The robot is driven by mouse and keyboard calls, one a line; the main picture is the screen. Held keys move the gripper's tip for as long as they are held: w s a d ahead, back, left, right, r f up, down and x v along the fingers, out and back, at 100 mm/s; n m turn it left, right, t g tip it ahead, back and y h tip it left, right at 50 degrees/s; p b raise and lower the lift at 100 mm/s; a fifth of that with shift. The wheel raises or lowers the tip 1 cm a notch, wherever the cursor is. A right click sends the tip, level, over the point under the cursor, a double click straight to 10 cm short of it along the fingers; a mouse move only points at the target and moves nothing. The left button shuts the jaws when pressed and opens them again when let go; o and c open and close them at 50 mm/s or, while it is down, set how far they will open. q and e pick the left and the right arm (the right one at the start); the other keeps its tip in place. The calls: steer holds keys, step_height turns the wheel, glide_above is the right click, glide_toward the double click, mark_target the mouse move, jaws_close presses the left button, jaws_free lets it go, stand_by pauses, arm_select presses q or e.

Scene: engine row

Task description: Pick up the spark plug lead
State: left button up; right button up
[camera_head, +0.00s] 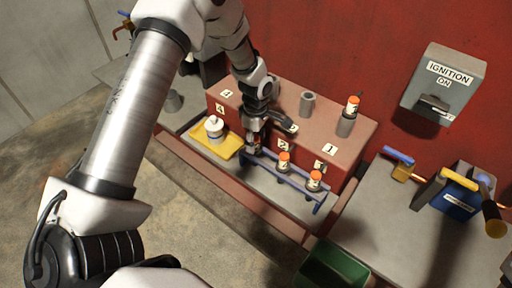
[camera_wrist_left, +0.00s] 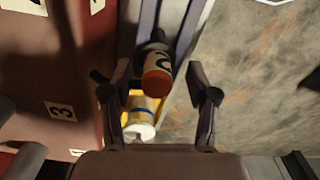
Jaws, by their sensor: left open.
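Several dark spark plug leads with orange, numbered bands are in view. Two of them, one at the middle (camera_head: 284,162) and one at the right end (camera_head: 314,181), stand in the blue rack (camera_head: 290,185). A third stands at the rack's left end, mostly hidden by my left gripper (camera_head: 258,135). In the left wrist view this lead (camera_wrist_left: 157,72) shows between the two spread fingers of my left gripper (camera_wrist_left: 166,105), with a gap on both sides. The gripper is open and points down over the rack. My right gripper is not in view.
The red engine block (camera_head: 335,132) with number labels stands behind the rack, with another orange-banded lead (camera_head: 352,106) upright in a grey socket. A green bin (camera_head: 330,268) is in front.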

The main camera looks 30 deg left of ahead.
arm_select(q)
steer(key=shift+w, duration=0.15)
steer(key=shift+s, duration=0.2)
jaws_close()
steer(key=shift+w, duration=0.1)
